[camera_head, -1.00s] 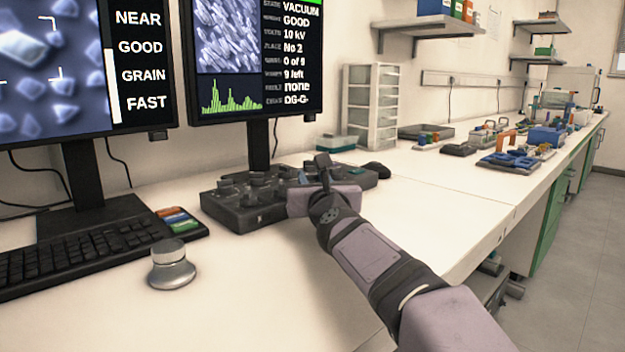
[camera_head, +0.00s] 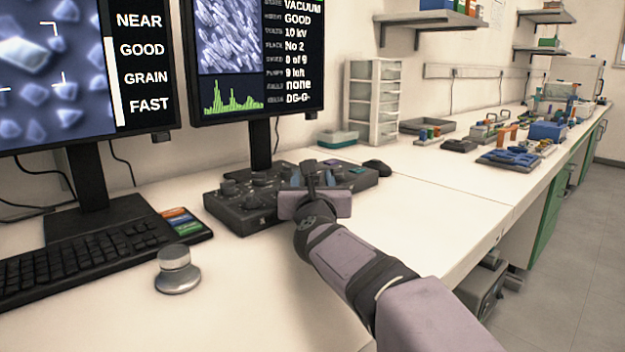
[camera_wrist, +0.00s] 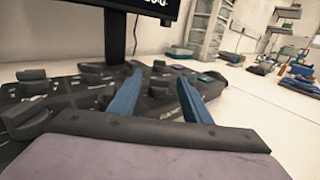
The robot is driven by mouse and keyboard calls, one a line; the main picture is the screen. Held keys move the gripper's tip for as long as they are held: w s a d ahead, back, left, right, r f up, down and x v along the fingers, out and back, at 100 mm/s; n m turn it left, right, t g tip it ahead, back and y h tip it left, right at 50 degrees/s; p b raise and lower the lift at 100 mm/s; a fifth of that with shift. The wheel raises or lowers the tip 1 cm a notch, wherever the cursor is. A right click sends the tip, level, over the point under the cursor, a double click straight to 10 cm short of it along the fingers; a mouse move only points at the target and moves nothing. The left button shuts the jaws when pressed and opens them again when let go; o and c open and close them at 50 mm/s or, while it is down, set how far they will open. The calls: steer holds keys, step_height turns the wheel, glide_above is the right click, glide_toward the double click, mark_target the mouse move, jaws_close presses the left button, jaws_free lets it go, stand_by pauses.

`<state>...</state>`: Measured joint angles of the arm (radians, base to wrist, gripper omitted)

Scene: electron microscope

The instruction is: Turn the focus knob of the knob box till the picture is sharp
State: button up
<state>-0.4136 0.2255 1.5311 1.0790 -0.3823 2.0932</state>
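The dark knob box (camera_head: 240,212) stands on the bench below the right monitor, with several knobs on its top. My gripper (camera_head: 311,180) is over the front middle of the box, its two blue fingers apart. In the wrist view the open fingers (camera_wrist: 158,95) straddle part of the panel, and a small dark knob (camera_wrist: 158,87) shows between them; I cannot tell whether they touch it. Larger knobs (camera_wrist: 28,112) stand to their left. Which knob is focus is not readable. The left monitor (camera_head: 55,60) shows soft-edged pale crystals beside the words NEAR, GOOD, GRAIN, FAST.
The right monitor (camera_head: 230,50) stands behind the box. A keyboard (camera_head: 90,255) and a round silver-topped knob (camera_head: 176,268) are at the left. A drawer tower (camera_head: 372,100) stands behind. The bench's front right is bare.

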steer(key=shift+s, duration=0.15)
steer(key=shift+s+d+b, duration=0.15)
steer(key=shift+s+b, duration=0.4)
steer(key=shift+s, duration=1.4)
steer(key=shift+s+d+b, duration=0.15)
steer(key=shift+s+b, duration=0.35)
steer(key=shift+s, duration=1.4)
